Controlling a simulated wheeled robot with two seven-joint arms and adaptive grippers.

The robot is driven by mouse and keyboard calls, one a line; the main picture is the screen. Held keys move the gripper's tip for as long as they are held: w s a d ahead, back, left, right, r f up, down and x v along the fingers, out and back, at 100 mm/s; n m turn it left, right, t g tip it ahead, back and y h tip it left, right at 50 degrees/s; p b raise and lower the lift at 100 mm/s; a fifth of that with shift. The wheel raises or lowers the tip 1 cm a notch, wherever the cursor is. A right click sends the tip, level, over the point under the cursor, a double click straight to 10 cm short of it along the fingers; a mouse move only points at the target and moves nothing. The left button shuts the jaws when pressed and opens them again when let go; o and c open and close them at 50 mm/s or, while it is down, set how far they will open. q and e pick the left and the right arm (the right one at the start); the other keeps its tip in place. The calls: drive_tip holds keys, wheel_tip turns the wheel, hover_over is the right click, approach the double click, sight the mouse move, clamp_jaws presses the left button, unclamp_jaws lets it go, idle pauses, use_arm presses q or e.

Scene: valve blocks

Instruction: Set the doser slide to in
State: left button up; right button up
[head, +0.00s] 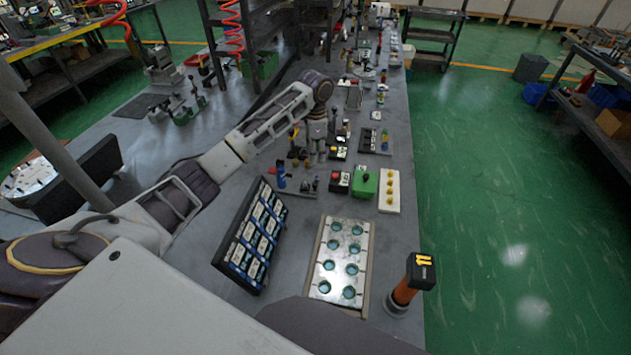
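My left arm reaches out over the bench from the left, and its gripper (317,158) points down among small fittings in the middle of the bench. The gripper is small in the picture, and I cannot tell whether its fingers are open or shut, or whether they touch anything. A group of small valve parts, with yellow, blue and black pieces, stands on a dark base plate (295,190) just in front of and left of the gripper. I cannot pick out the doser slide or its setting for certain at this size. My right gripper is not in view.
Close to the gripper are a red-button box (339,182), a green box (364,182) and a pale plate with yellow knobs (389,191). Nearer stand a tilted dark rack (252,240), a tray with round holes (341,262) and an orange-and-black upright handle (408,285).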

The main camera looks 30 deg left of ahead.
sight(315, 183)
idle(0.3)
use_arm(q)
drive_tip(key=shift+f+p, duration=0.45)
drive_tip(key=shift+f, duration=6.45)
clamp_jaws()
